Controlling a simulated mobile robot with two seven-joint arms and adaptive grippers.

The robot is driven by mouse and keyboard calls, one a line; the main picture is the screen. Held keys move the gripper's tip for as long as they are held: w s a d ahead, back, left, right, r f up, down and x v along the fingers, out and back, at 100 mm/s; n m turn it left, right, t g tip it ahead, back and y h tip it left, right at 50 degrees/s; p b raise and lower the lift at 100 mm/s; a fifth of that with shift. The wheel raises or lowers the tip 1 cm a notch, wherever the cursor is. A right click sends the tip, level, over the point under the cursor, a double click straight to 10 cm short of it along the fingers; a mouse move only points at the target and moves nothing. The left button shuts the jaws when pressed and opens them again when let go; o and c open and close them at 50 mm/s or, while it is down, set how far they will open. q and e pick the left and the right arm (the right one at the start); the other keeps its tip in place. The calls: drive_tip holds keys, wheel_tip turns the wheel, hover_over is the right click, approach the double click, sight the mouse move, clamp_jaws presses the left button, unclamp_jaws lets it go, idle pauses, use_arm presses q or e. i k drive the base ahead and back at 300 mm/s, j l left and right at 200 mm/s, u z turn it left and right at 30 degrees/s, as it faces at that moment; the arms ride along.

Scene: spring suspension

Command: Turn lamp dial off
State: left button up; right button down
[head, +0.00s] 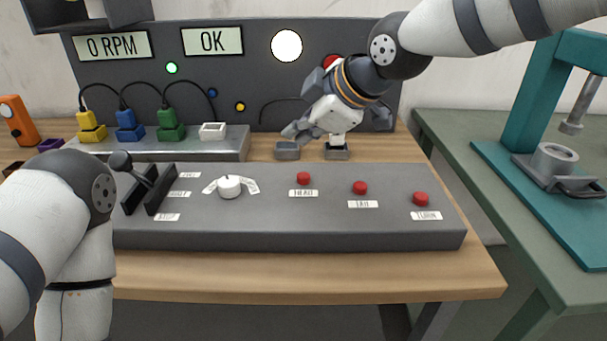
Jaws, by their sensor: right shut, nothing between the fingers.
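A white round dial (229,188) sits on the sloped top of the grey console (300,241), with white label strips on both sides; their text is too small to read. I cannot tell for sure that it is the lamp dial. A round white lamp (286,45) on the back panel looks lit. My right gripper (297,130) comes in from the upper right, shut and empty, above the console's back edge. It is to the right of and behind the dial, apart from it. My left arm is at the lower left; its gripper is out of view.
A black lever (146,180) stands left of the dial, three red buttons (360,188) to its right. Behind are yellow, blue and green plugs (170,130) with cables, and small grey blocks (287,151). A teal press (540,110) stands on the right table.

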sight(229, 186)
drive_tip(key=k+l, duration=0.35)
drive_tip(key=l, duration=0.15)
drive_tip(key=k+l, duration=0.4)
drive_tip(key=l, duration=0.1)
